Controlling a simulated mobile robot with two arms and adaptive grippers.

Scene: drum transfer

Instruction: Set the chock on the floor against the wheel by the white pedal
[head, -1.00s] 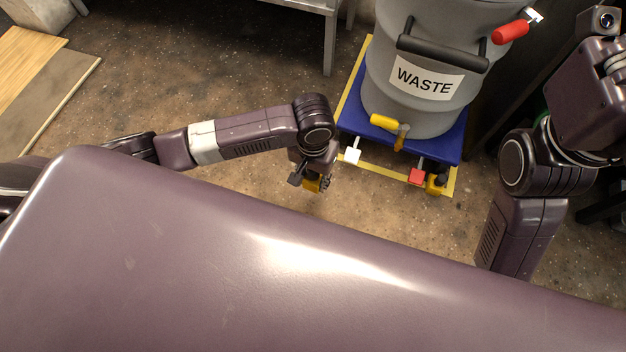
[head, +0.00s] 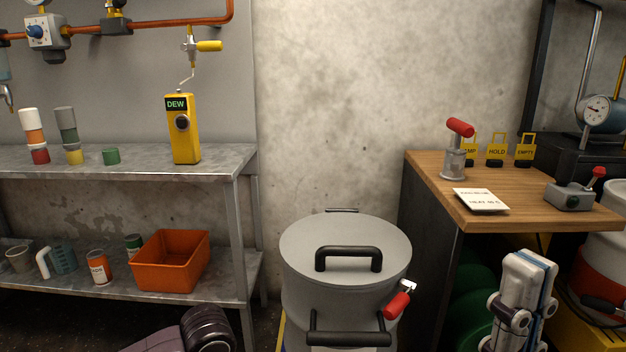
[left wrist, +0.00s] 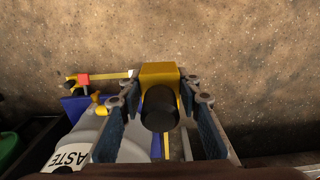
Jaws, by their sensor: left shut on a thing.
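In the left wrist view my left gripper (left wrist: 160,88) is shut on the yellow chock (left wrist: 160,69), with its black round knob (left wrist: 160,110) toward the camera. Bare floor lies beyond the chock. Part of the blue dolly (left wrist: 73,103) shows at the left under the grey drum (left wrist: 84,132), with a red pedal (left wrist: 83,79) at its corner. My left gripper is outside the head view.
In the head view the lidded grey drum (head: 300,250) stands between a metal shelf (head: 215,160) on the left and a wooden bench (head: 440,180) on the right. The shelf holds cups and an orange bin (head: 170,262). Open floor (left wrist: 250,60) shows in the left wrist view.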

